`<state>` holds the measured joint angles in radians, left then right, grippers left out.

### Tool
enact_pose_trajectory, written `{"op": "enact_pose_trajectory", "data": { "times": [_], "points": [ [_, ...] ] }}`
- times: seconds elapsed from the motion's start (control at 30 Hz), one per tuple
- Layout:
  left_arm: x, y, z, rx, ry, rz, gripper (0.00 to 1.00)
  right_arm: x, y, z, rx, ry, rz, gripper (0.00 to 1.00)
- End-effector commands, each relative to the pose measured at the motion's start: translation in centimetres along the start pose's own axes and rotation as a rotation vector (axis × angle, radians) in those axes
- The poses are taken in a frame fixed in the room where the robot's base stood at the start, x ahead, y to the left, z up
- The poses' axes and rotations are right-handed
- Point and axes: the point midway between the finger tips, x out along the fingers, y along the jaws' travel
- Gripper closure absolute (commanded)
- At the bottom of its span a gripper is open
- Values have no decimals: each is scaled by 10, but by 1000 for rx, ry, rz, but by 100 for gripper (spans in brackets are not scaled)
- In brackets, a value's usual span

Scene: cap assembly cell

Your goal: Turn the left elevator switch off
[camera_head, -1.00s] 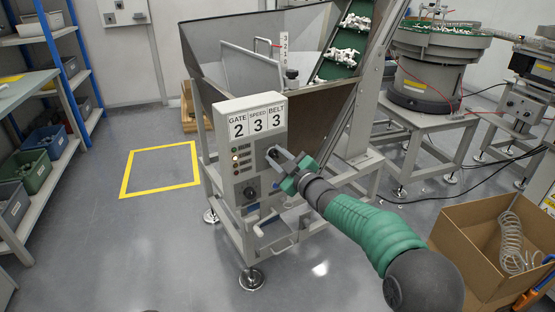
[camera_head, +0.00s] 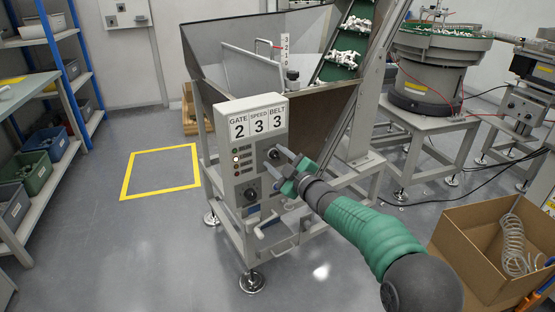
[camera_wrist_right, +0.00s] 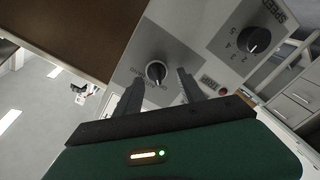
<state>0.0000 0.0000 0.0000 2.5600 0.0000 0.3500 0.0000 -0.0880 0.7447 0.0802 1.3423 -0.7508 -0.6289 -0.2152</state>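The elevator's grey control panel (camera_head: 250,165) faces me in the head view, below a GATE, SPEED, BELT display reading 2, 3, 3. A black rotary switch (camera_head: 273,156) sits on its upper right part. My right gripper (camera_head: 277,163) is open just in front of the switch. In the wrist view its fingers (camera_wrist_right: 158,82) stand apart on either side of the switch, holding nothing. My left gripper is out of view.
A SPEED dial (camera_wrist_right: 254,40) sits beside the switch, and another dial (camera_head: 250,193) shows lower on the panel. The hopper (camera_head: 260,60) rises behind it. A cardboard box (camera_head: 495,250) stands at right. The floor at left is clear around a yellow square (camera_head: 160,171).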

Motion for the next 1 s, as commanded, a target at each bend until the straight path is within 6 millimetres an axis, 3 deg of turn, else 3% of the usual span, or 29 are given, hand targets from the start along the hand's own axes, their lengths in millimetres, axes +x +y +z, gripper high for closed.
{"op": "enact_pose_trajectory", "data": {
  "times": [0.3,0.43,0.57,0.8,1.0],
  "points": [
    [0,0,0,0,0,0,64,-1,2,0,0,0,3,51],
    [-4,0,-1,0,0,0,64,-13,3,-1,0,-1,2,51],
    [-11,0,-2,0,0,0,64,-43,5,-2,2,-3,3,51],
    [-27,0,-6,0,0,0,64,-114,4,-1,1,-4,3,51],
    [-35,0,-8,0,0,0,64,-156,2,0,1,-3,2,51]
  ]
}}
